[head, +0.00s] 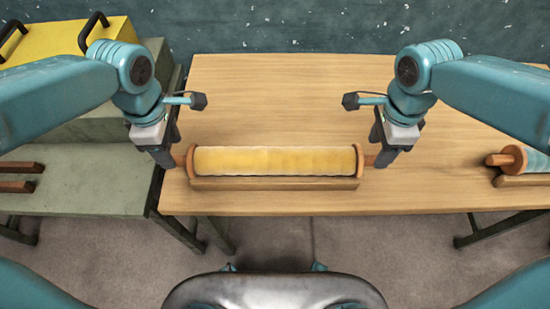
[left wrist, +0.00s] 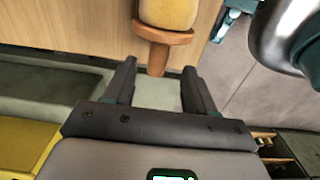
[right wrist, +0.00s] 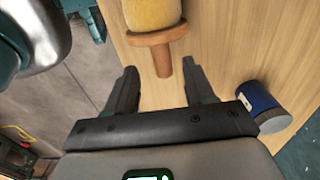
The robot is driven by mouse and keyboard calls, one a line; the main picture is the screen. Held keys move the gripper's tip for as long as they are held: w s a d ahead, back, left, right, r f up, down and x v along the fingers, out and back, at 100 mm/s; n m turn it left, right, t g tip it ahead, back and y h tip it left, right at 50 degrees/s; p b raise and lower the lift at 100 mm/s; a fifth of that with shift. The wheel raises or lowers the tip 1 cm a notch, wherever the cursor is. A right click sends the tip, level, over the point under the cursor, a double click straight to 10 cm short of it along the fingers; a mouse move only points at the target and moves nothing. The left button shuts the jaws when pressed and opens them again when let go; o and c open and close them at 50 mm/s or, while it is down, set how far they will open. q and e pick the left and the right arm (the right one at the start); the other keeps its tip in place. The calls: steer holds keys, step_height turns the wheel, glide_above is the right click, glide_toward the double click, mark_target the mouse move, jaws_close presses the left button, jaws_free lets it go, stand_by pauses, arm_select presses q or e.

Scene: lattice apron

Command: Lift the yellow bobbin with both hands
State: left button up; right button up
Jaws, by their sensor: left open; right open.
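The yellow bobbin (head: 275,160) lies level across a low wooden cradle (head: 275,184) near the table's front edge. It has brown end discs and a short handle at each end. My left gripper (head: 168,158) is open at its left end; in the left wrist view that handle (left wrist: 157,60) reaches between the open fingertips (left wrist: 158,68). My right gripper (head: 383,158) is open at its right end; in the right wrist view the other handle (right wrist: 163,62) reaches between the open fingertips (right wrist: 161,72). I see no finger clearly touching a handle.
A second, blue-wound bobbin (head: 538,162) lies on a cradle at the table's right. A green bench (head: 90,185) with a yellow-topped box is at left. The table (head: 285,90) behind the bobbin is clear.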

mark_target(176, 159)
arm_select(q)
step_height(176, 159, down, 5)
steer(key=shift+w+r, duration=0.15)
arm_select(e)
step_height(176, 159, down, 5)
steer(key=shift+w+r, duration=0.15)
arm_select(q)
steer(key=shift+f, duration=0.55)
arm_select(e)
steer(key=shift+f, duration=0.55)
arm_select(q)
steer(key=shift+f, duration=0.2)
arm_select(e)
steer(key=shift+f, duration=0.2)
arm_select(q)
jaws_close()
arm_select(e)
jaws_close()
